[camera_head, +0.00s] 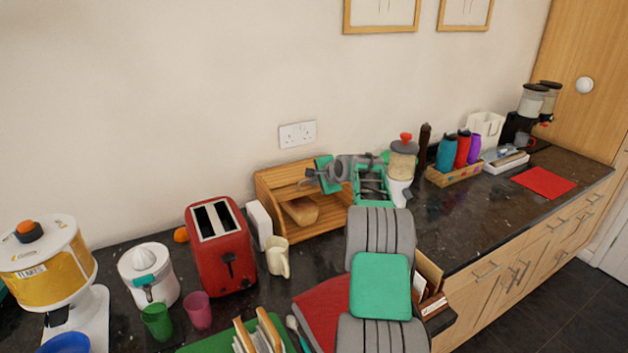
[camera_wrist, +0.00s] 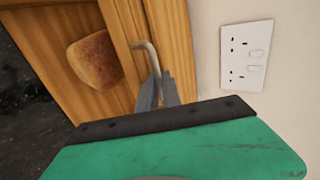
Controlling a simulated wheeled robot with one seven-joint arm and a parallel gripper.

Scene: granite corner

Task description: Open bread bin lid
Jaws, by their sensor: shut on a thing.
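The wooden bread bin (camera_head: 263,207) stands against the wall, and its front is open enough to show a brown loaf (camera_head: 300,210) inside. The loaf also shows in the wrist view (camera_wrist: 94,62). The slatted lid (camera_head: 283,177) is up at the top of the bin; it also shows in the wrist view (camera_wrist: 168,30). A bent metal handle (camera_wrist: 149,52) stands out from the lid. My gripper (camera_wrist: 157,88) is shut on this handle. In the head view my gripper (camera_head: 312,181) is at the upper right of the bin, and my arm hides the bin's right side.
A red toaster (camera_head: 222,255), a white box (camera_head: 259,224) and a cream jug (camera_head: 278,257) stand left of the bin. A blender (camera_head: 402,165) stands close to my arm on the right. A wall socket (camera_head: 297,135) is above the bin.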

